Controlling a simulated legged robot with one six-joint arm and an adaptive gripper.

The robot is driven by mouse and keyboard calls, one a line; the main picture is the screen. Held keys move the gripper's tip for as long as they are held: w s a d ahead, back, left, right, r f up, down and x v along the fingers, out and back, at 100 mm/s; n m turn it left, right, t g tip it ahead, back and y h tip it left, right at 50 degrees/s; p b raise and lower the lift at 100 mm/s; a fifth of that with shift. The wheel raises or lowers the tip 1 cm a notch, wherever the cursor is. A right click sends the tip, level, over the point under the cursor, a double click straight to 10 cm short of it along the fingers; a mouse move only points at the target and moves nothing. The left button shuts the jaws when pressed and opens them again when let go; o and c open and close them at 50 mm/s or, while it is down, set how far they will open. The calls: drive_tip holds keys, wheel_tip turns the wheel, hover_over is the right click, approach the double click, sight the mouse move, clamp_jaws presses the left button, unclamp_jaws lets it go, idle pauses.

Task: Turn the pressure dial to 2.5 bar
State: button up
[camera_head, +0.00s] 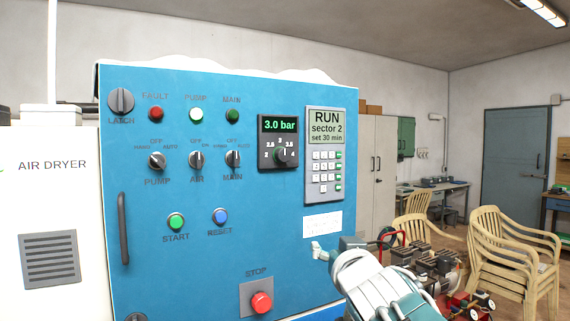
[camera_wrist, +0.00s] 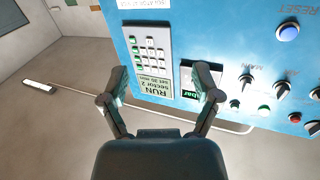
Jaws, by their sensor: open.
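The pressure dial (camera_head: 281,154) is a dark round knob on a black module in the blue panel (camera_head: 270,215). Its marks run from 2 to 4, and its pointer appears to point up, near 3. The green display (camera_head: 280,125) above it reads 3.0 bar. In the wrist view my gripper (camera_wrist: 161,72) is open and empty, its fingers spread before the panel. The right finger covers the dial and part of the display; "bar" still shows on the display (camera_wrist: 190,95). My arm (camera_head: 375,290) is at the lower right of the head view, where the fingers are not clear.
The RUN keypad (camera_head: 324,155) is right of the dial; in the wrist view the keypad (camera_wrist: 153,50) lies between my fingers. Selector switches (camera_head: 196,159) and lamps are left of the dial. A red STOP button (camera_head: 261,302) is low on the panel. Chairs (camera_head: 515,250) stand at right.

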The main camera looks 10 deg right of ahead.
sight(285, 156)
drive_tip(key=w+a+r+n+t+y, duration=0.1)
drive_tip(key=w+a+r+y, duration=0.1)
drive_tip(key=w+r, duration=0.3)
drive_tip(key=w+a+r+n+t+y, duration=0.1)
drive_tip(key=w+r+n+y, duration=0.1)
drive_tip(key=w+r, duration=0.3)
drive_tip(key=w+a+r+n+t+y, duration=0.1)
drive_tip(key=w+a+r+t+y, duration=0.1)
drive_tip(key=w+r, duration=0.3)
drive_tip(key=shift+a+n+y, duration=0.3)
drive_tip(key=shift+n+y, duration=0.1)
drive_tip(key=shift+y, duration=0.4)
drive_tip(key=shift+s, duration=0.1)
clamp_jaws()
